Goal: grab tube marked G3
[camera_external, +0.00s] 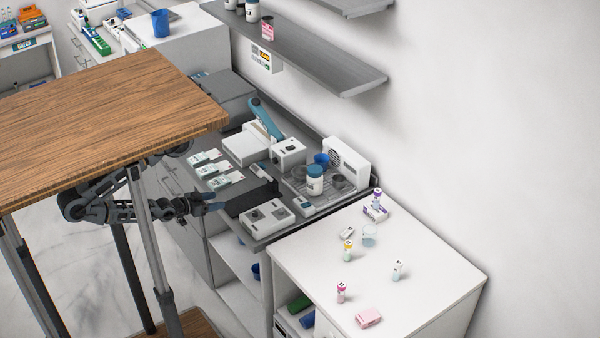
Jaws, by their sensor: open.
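Several small tubes or vials stand on the white counter at the lower right: a purple-capped one (377,195) at the purple box, a yellow-capped one (348,250), a pale one (398,270) and a pink-capped one (341,292). Their markings are too small to read, so I cannot tell which is G3. My gripper (212,203) is small in view at the left edge of the grey counter, left of the dark pad and well away from the tubes. It is open, and I see nothing in it.
A wooden tabletop (110,115) on metal legs partly hides my arm. The grey counter (215,228) holds devices, small boxes and a blue-lidded jar (315,180). The white counter (430,285) also carries a clear beaker (370,235) and a pink box (368,317). A wall shelf (330,72) hangs above.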

